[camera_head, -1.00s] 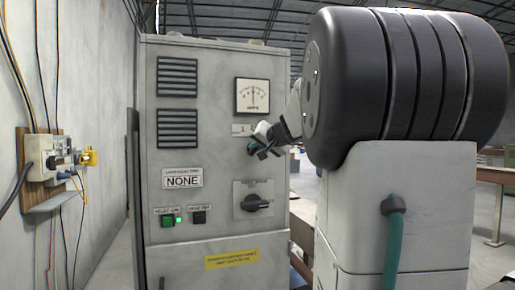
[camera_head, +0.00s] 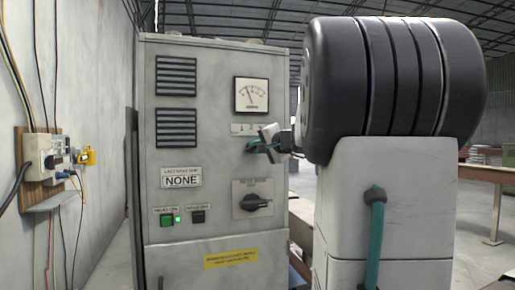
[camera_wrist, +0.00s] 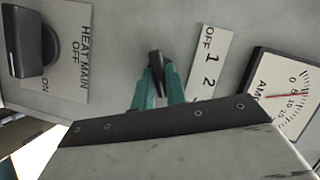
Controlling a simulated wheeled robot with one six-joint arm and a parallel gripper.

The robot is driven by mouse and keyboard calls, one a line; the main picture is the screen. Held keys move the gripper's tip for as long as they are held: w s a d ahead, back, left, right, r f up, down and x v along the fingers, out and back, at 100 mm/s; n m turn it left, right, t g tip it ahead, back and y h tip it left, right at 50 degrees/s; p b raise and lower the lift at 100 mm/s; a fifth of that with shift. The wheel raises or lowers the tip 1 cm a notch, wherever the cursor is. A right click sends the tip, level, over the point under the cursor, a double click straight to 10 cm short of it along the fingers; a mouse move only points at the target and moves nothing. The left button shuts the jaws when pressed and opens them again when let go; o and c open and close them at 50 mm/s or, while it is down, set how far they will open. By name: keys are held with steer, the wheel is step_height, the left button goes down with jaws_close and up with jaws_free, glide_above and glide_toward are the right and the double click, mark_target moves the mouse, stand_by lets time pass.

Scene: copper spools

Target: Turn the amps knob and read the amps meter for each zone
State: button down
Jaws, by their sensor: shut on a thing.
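The amps meter (camera_head: 251,90) is a white square dial high on the grey cabinet front, with its needle leaning left of centre. In the wrist view the meter (camera_wrist: 283,97) is partly cut off, and its red needle lies near the 10 mark. Below the meter a white label (camera_wrist: 207,62) reads OFF, 1, 2. The small black amps knob (camera_wrist: 156,60) is between the teal fingertips of my gripper (camera_wrist: 158,85), which is shut on it. In the head view my gripper (camera_head: 262,145) is against the panel below the label, and the knob is hard to make out.
A larger black heat main switch (camera_head: 254,203) is lower on the panel; it shows in the wrist view (camera_wrist: 28,42). A NONE label (camera_head: 181,179) and a lit green button (camera_head: 168,219) are at left. A wall socket board (camera_head: 45,165) is further left.

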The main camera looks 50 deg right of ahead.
steer(key=shift+f+m, duration=0.15)
steer(key=shift+m, duration=0.35)
steer(key=c, duration=1.4)
jaws_free()
steer(key=shift+c, duration=0.2)
steer(key=shift+s, duration=0.1)
steer(key=v, duration=0.7)
steer(key=shift+s, duration=0.4)
